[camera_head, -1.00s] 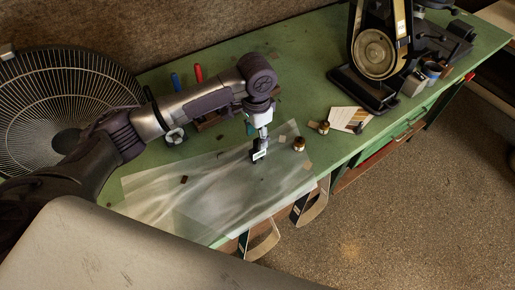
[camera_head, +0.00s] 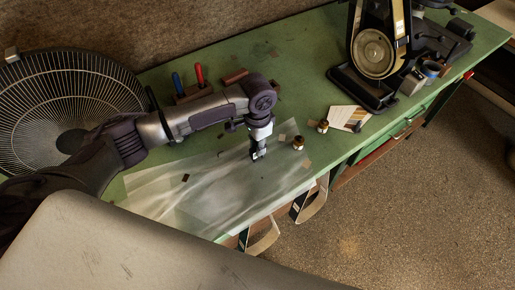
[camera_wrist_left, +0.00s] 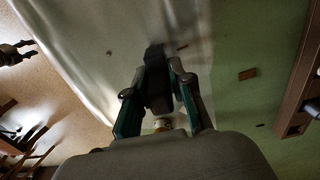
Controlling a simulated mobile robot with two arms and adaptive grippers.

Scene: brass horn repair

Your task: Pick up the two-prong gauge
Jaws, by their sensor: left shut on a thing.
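My left gripper (camera_head: 256,155) is low over the translucent sheet on the green bench, near its right end. In the left wrist view its two fingers (camera_wrist_left: 158,88) are shut on a dark, narrow thing, which I take to be the two-prong gauge (camera_wrist_left: 154,58). Its prongs cannot be made out, and the fingers hide part of it. In the head view it is too small to tell apart from the fingertips. I cannot tell whether it touches the sheet.
The translucent sheet (camera_head: 190,207) hangs toward the bench's front edge. Two small brass pieces (camera_head: 298,143) (camera_head: 323,126) stand right of the gripper. Red and blue handled tools (camera_head: 199,77) stand behind my arm. A large fan (camera_head: 50,105) is at left, a black machine (camera_head: 375,55) at back right.

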